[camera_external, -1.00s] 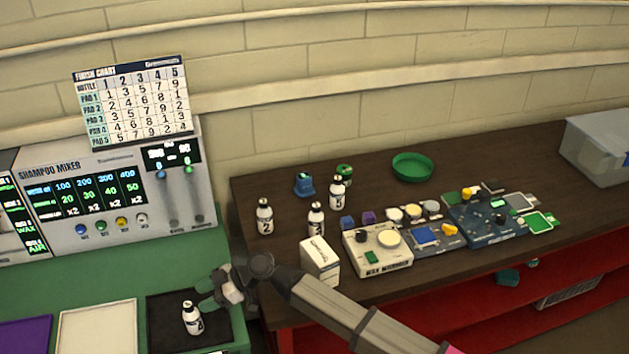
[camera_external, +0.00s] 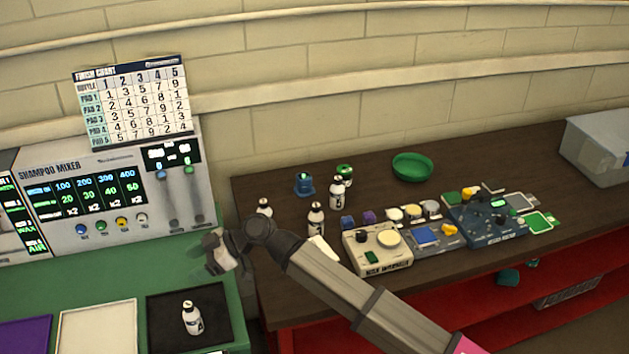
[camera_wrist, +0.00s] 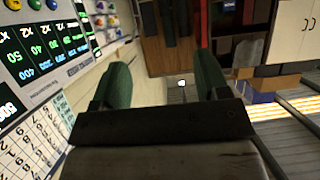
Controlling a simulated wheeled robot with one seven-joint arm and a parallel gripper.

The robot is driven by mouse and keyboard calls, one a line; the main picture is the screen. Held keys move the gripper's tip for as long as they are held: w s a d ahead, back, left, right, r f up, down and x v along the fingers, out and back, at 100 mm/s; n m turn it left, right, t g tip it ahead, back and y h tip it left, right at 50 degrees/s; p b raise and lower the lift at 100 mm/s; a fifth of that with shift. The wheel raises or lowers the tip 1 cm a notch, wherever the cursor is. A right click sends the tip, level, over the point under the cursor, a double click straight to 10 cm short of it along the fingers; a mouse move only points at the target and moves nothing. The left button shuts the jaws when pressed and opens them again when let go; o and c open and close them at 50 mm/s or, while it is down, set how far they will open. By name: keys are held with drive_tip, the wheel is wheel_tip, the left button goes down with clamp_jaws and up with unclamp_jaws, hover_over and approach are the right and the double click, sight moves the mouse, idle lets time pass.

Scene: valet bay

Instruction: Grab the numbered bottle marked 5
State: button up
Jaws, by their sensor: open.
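Several white bottles with dark caps and number labels are in the outside view. One bottle (camera_external: 192,318) stands on the black tray (camera_external: 222,308) at the front. Three more stand on the brown table: a left bottle (camera_external: 264,207) partly hidden by my arm, a middle bottle (camera_external: 316,219) and a rear bottle (camera_external: 337,192). I cannot read with certainty which is marked 5. My gripper (camera_external: 218,254) is above and behind the tray bottle, apart from it. In the wrist view my gripper (camera_wrist: 160,65) has its green fingers spread, with nothing held between them.
The shampoo mixer (camera_external: 95,195) with the finish chart (camera_external: 133,98) stands behind the green counter (camera_external: 100,275). A wax machine (camera_external: 378,250), a white box (camera_external: 322,250), a green bowl (camera_external: 412,167) and a grey bin (camera_external: 598,150) occupy the brown table.

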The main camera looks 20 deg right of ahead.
drive_tip(key=w+d+r+m, duration=0.1)
drive_tip(key=w+d+m, duration=0.85)
drive_tip(key=d, duration=0.35)
drive_tip(key=w+d+r+m, duration=0.1)
drive_tip(key=w+d+m, duration=0.85)
drive_tip(key=d, duration=0.25)
drive_tip(key=w+d+m, duration=0.3)
drive_tip(key=d+m, duration=0.2)
drive_tip(key=d, duration=0.5)
drive_tip(key=w+d+m+g, duration=0.1)
drive_tip(key=w+d+m, duration=0.3)
drive_tip(key=d, duration=0.5)
drive_tip(key=w+d+m, duration=0.2)
drive_tip(key=d+m, duration=0.4)
drive_tip(key=d, duration=0.4)
approach(339, 182)
drive_tip(key=shift+m, duration=0.4)
drive_tip(key=x, duration=0.3)
drive_tip(key=w+x, duration=0.1)
drive_tip(key=x, duration=0.2)
drive_tip(key=f+x, duration=0.1)
drive_tip(key=x, duration=0.3)
drive_tip(key=shift+w+d, duration=0.15)
drive_tip(key=shift+d, duration=0.05)
clamp_jaws()
